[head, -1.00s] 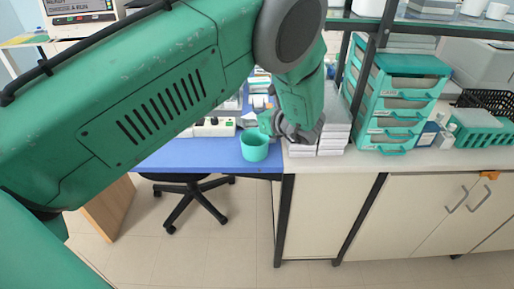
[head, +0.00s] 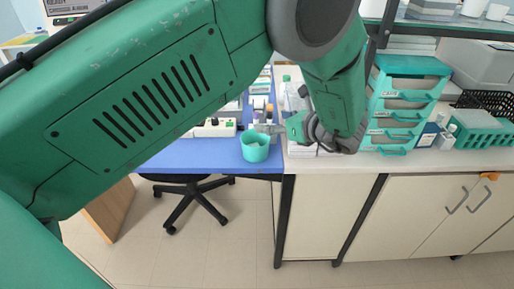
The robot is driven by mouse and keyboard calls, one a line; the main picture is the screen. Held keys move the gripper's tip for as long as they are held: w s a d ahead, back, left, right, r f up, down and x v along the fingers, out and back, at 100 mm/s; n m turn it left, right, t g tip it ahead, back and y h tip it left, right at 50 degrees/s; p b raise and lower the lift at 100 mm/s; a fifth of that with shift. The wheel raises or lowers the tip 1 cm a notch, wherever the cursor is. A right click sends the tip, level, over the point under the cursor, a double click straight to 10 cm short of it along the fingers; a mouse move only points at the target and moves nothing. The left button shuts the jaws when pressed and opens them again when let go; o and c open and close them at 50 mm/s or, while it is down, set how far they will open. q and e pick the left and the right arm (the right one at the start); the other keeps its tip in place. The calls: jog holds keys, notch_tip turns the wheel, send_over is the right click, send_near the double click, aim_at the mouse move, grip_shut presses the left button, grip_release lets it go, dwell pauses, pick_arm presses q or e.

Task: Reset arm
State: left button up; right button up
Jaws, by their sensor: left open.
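My left arm comes in from the left and crosses the upper part of the head view. My left gripper (head: 287,130) is at its end, above the right edge of the blue bench area, just right of a teal cup (head: 255,148). The jaws point left and are open, with nothing seen between them. The cup stands upright on the blue bench top (head: 205,158) near its front edge, apart from the gripper as far as I can tell. My right gripper is not in view.
A teal drawer unit (head: 408,97) stands right of the gripper on the pale counter. White boxes (head: 301,151) sit partly hidden behind my forearm. A teal basket (head: 482,134) and bottles (head: 430,131) are further right. A black-based chair (head: 190,196) stands under the bench.

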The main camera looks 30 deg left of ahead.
pick_arm(q)
jog(key=shift+v, duration=0.9)
